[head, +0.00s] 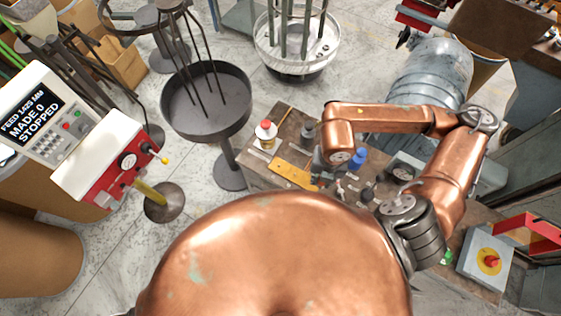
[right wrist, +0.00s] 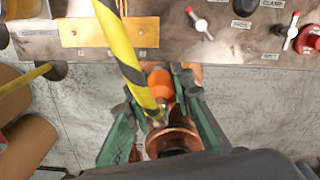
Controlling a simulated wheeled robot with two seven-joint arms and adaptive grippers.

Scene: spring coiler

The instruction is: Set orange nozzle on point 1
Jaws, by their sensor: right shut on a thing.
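My right gripper (right wrist: 160,88) has green fingers and is shut on an orange nozzle (right wrist: 161,82) in the right wrist view. The nozzle is partly covered by a yellow and black striped bar (right wrist: 122,50) that crosses the view. In the head view my copper right arm reaches in from the right over the bench, and its gripper is mostly hidden under the wrist. A yellow-orange plate (head: 292,174) with small marks lies on the bench; it also shows in the right wrist view (right wrist: 108,33). I cannot read which mark is point 1. My left gripper is not in view.
A yellow post (head: 148,192) stands on the floor.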

